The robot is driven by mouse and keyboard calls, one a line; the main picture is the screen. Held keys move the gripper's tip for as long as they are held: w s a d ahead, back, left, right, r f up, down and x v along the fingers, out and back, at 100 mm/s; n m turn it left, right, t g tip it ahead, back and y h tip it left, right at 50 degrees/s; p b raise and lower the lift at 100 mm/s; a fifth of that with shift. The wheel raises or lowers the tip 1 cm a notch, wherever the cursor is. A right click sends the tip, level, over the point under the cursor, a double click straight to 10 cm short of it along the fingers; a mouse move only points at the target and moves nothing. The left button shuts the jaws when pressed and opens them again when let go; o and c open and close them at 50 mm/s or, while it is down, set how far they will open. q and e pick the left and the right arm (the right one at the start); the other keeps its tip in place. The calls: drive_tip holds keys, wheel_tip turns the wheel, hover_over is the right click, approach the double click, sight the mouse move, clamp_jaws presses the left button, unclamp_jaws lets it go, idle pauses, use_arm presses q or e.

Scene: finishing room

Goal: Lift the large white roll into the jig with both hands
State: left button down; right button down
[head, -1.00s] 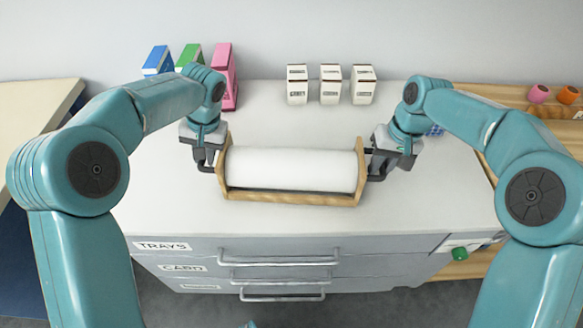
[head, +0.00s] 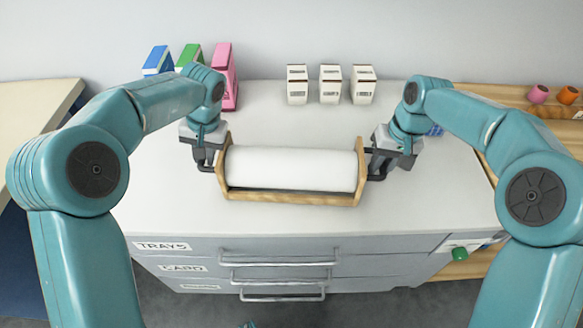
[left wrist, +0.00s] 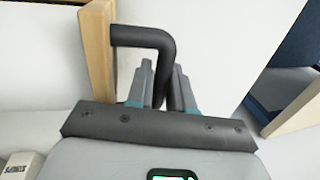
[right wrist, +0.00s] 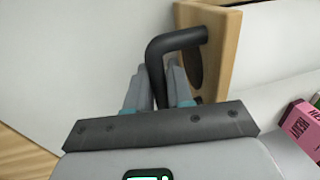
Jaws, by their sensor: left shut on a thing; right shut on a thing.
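The large white roll (head: 292,169) lies level between the two end boards of a wooden jig (head: 290,198) on the white worktop. A black bent handle stands out at each end. My left gripper (head: 209,161) is shut on the left handle (left wrist: 148,36), outside the left end board. My right gripper (head: 382,165) is shut on the right handle (right wrist: 176,42), outside the right end board. The roll's underside is hidden, so I cannot tell whether it rests on the jig. The inner ends of the handles are partly hidden by the boards.
Three small white cartons (head: 330,85) and blue, green and pink boxes (head: 226,78) stand along the back of the worktop (head: 250,218). Drawers (head: 275,262) are below its front edge. A wooden surface with spools (head: 538,94) is at right. The worktop before the jig is clear.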

use_arm(q)
drive_tip(key=shift+r, duration=0.2)
use_arm(e)
drive_tip(key=shift+r, duration=0.2)
